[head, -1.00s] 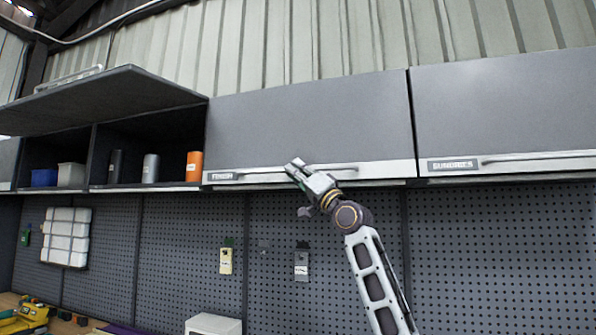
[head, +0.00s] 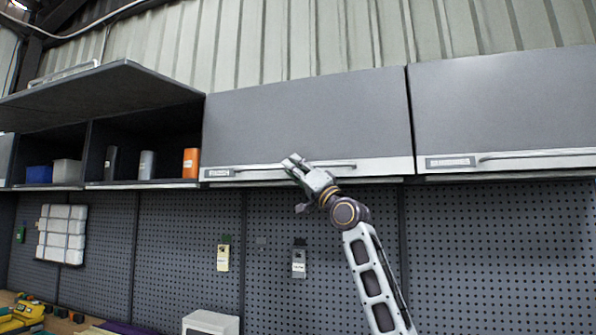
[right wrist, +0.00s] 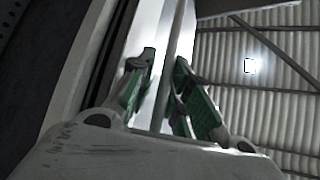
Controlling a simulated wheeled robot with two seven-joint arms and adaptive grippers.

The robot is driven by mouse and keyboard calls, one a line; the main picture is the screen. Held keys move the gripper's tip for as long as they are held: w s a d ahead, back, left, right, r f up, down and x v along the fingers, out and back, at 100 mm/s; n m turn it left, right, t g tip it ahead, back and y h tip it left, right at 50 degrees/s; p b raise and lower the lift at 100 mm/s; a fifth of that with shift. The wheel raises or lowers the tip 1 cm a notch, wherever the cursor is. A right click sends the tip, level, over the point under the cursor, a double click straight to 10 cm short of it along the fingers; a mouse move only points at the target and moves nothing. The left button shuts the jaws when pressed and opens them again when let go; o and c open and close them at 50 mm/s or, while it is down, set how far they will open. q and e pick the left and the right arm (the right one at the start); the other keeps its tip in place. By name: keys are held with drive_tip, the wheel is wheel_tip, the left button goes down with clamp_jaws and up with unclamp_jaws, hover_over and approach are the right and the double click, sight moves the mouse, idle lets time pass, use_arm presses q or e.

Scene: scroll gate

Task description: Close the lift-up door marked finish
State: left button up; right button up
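The grey lift-up door marked finish (head: 300,120) is the middle one of the cabinet row. It hangs down over its opening, about level with the door to its right. Its small label (head: 218,172) sits at the lower left of its pale bottom strip, and a bar handle (head: 335,165) runs along that strip. My right gripper (head: 291,162) is at the left half of this handle. In the right wrist view, the handle bar (right wrist: 172,75) runs between the two fingers, which stand apart with a gap showing. My left gripper is out of view.
Left of it, a raised door (head: 100,92) sticks out over open shelves holding an orange can (head: 191,162), grey cans and bins. The sundries door (head: 505,110) on the right hangs down. A pegboard (head: 480,250) with small hanging items lies below.

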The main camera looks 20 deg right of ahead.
drive_tip(key=v, duration=1.2)
idle(0.6)
idle(0.5)
